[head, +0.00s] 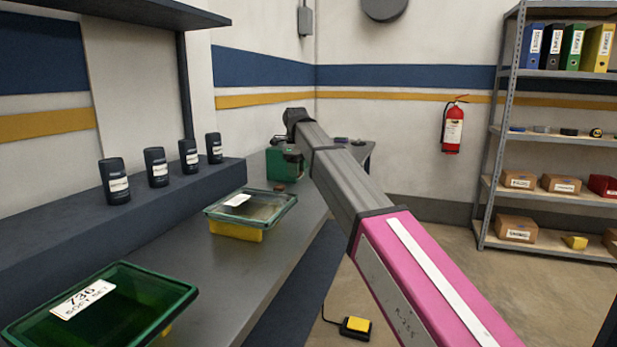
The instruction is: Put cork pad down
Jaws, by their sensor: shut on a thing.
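My arm reaches from the lower right to the far end of the grey bench. My gripper (292,155) is small and dark, partly hidden by the arm, in front of a green box-shaped machine (281,170). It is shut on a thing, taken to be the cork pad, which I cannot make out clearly. A small brown piece (279,187) shows on the bench just below and left of the gripper; at this size I cannot tell what it is or whether it touches the gripper.
Two green-rimmed bins, a near one (110,310) and a farther one (238,228), stand on the bench (200,275). Several dark canisters (155,167) line the ledge at left. A shelf rack (487,185) stands at right. Bench surface between the bins is clear.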

